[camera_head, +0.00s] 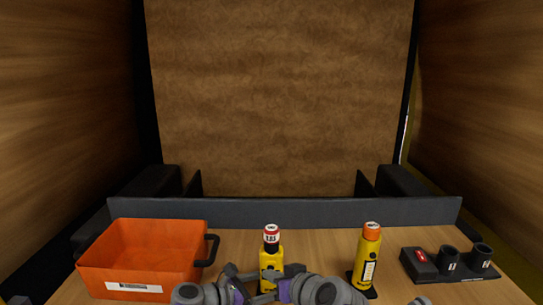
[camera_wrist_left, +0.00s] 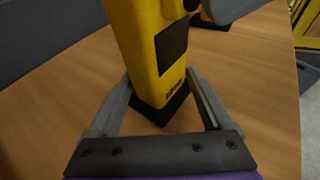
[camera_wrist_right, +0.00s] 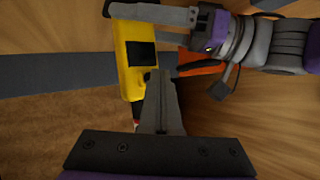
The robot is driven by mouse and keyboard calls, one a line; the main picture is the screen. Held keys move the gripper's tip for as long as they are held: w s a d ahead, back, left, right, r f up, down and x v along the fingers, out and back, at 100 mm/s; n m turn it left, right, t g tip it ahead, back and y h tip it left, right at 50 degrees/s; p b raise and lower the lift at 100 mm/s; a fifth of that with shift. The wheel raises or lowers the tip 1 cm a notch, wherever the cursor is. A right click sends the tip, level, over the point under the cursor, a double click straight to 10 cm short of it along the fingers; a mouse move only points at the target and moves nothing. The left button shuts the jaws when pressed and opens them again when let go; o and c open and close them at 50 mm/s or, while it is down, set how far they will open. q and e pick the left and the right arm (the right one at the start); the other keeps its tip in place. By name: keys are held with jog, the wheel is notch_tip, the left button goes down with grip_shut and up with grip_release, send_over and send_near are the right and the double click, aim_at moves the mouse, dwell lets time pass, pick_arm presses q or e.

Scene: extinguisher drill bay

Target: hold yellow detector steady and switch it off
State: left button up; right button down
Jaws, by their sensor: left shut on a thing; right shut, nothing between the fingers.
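The yellow detector (camera_head: 271,260) stands upright at the front middle of the table, with a red, white and black top. The left wrist view shows its yellow body (camera_wrist_left: 152,30), a dark panel and a black base. My left gripper (camera_wrist_left: 160,84) is shut on the detector, one finger on each side. My right gripper (camera_wrist_right: 156,74) is shut and empty, its fingertips at the edge of the detector's body (camera_wrist_right: 132,58), close below the dark panel in the right wrist view. I cannot tell whether they touch it. The grippers partly hide the lower body in the head view.
An orange bin (camera_head: 113,262) with a black handle stands at the left. A yellow cylinder with an orange cap (camera_head: 368,256) stands to the right. Beyond it is a black holder (camera_head: 463,277) with two cups. A low dark wall (camera_head: 300,213) closes the table's back.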

jog(key=shift+s, duration=0.5)
jog(key=s, duration=0.6)
jog(key=shift+a, duration=0.25)
pick_arm(q)
jog(key=o, duration=1)
jog(key=shift+o, duration=0.2)
